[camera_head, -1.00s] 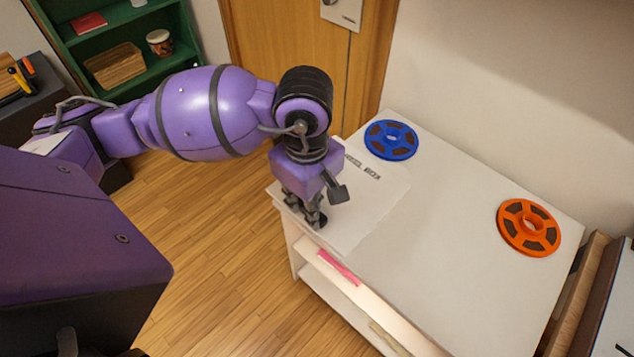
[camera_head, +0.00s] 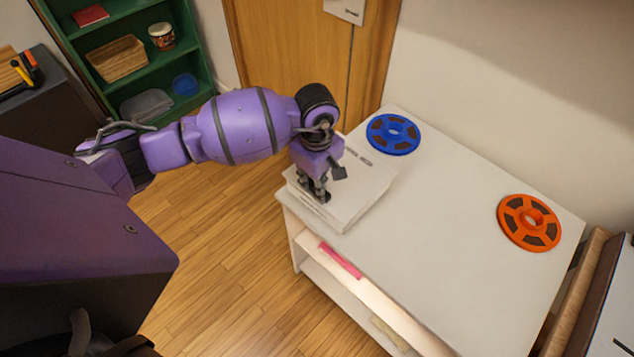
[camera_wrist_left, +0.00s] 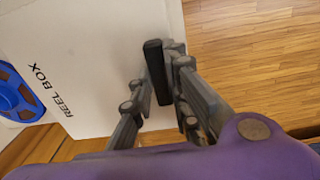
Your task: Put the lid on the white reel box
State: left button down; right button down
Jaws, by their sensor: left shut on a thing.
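The white lid (camera_head: 366,181), printed REEL BOX, lies flat at the near left corner of the white cabinet top. It fills much of the left wrist view (camera_wrist_left: 95,80). My left gripper (camera_head: 318,196) points down at the lid's left part and is shut on it, with a dark piece between or beside the fingers in the wrist view. White side walls (camera_head: 368,212) show under the lid's right edge, apparently the reel box. The lid hides the box's inside, and I cannot tell whether it is fully seated. My right gripper is not in view.
A blue reel (camera_head: 393,134) lies behind the lid and an orange reel (camera_head: 529,222) at the right of the white cabinet (camera_head: 440,220). The top between them is clear. A pink item (camera_head: 340,261) sits on the shelf below. Green shelves (camera_head: 150,70) stand at the back left.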

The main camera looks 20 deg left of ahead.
pick_arm(q)
jog(key=shift+f+b, duration=0.35)
jog(key=shift+f, duration=0.25)
jog(key=c, duration=1.7)
grip_release()
